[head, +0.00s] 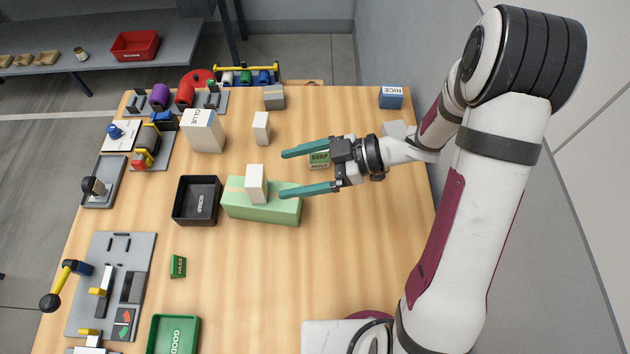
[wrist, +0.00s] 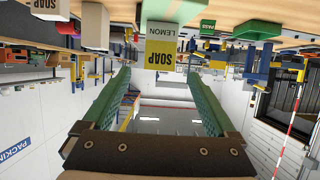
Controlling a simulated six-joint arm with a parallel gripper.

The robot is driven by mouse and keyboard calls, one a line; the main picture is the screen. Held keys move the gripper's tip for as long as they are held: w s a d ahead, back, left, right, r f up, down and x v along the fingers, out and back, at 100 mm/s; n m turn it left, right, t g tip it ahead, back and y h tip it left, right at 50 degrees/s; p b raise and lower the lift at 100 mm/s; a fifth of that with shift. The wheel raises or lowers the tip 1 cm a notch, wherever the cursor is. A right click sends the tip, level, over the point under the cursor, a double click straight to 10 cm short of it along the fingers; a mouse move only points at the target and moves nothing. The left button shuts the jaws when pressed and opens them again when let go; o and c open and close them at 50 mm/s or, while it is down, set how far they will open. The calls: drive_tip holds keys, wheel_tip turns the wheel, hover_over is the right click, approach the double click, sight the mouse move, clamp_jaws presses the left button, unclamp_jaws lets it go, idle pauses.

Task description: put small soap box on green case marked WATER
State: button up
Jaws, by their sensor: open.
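A green case (head: 275,211) lies near the middle of the table in the head view; I cannot read a WATER mark on it. A small pale box (head: 255,187) stands upright on its top. In the wrist view a box with a yellow label (wrist: 162,54) reading SOAP and LEMON is centred beyond my fingers; it may be that same box.
A black tray (head: 181,217) sits just left of the case. A GLUE box (head: 204,133) and a small white box (head: 261,128) stand behind. A RICE box (head: 391,98) is at the back right. A green GOOD tray (head: 154,347) is at the front.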

drive_tip(key=shift+w, duration=0.3)
drive_tip(key=w+d+r+m+t+h, duration=0.3)
drive_tip(key=w+d+m+t+h, duration=0.3)
drive_tip(key=w, duration=0.4)
drive_tip(key=s+d+r+m+t+h, duration=0.1)
drive_tip(key=d+r+m+h, duration=0.1)
drive_tip(key=d+m+h, duration=0.3)
drive_tip(key=s+d+r+m+t+h, duration=0.1)
drive_tip(key=d+r+m+t+h, duration=0.15)
drive_tip(key=d, duration=0.45)
drive_tip(key=s+m+g+h, duration=0.2)
drive_tip(key=s+m+g, duration=0.5)
drive_tip(key=s, duration=0.9)
drive_tip(key=s+a+m+g+y, duration=0.2)
drive_tip(key=s+a+m+y, duration=0.1)
drive_tip(key=s+a, duration=0.5)
drive_tip(key=s+y, duration=0.1)
drive_tip(key=s, duration=0.1)
drive_tip(key=shift+s+r+g, duration=0.25)
drive_tip(key=shift+s+g, duration=0.1)
drive_tip(key=shift+s, duration=0.05)
